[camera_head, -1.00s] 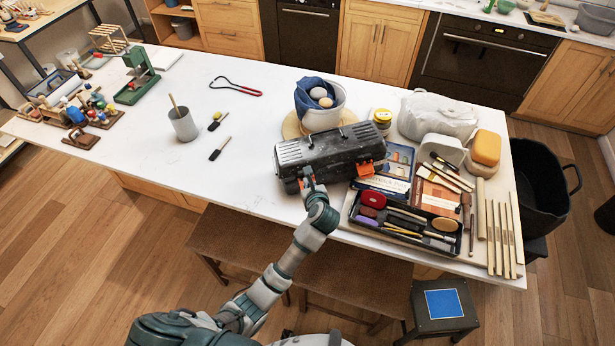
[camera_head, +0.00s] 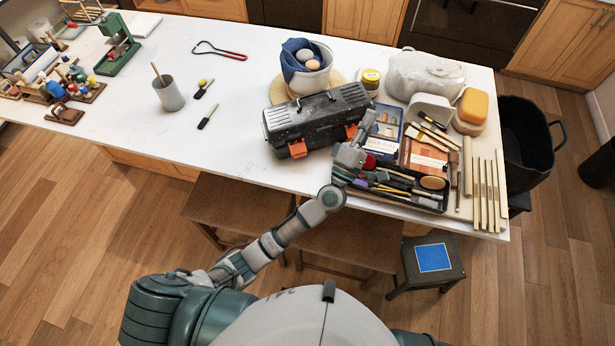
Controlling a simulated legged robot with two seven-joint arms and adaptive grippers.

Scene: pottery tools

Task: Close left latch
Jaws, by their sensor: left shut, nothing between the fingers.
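A dark grey toolbox (camera_head: 316,118) with a top handle stands near the front edge of the white table, its lid down. Its orange left latch (camera_head: 297,148) is in plain view on the front face; whether it is fastened is too small to tell. The orange right latch (camera_head: 351,130) is partly beside my gripper. My left gripper (camera_head: 368,119) is shut and empty, at the toolbox's right end, close to the right latch and away from the left latch. I cannot tell if it touches the box. My right gripper is out of view.
A black tray (camera_head: 441,204) of tools lies right of the toolbox, under my left wrist, with books (camera_head: 386,121) behind it. A white pot (camera_head: 309,79) with a blue cloth stands behind the toolbox.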

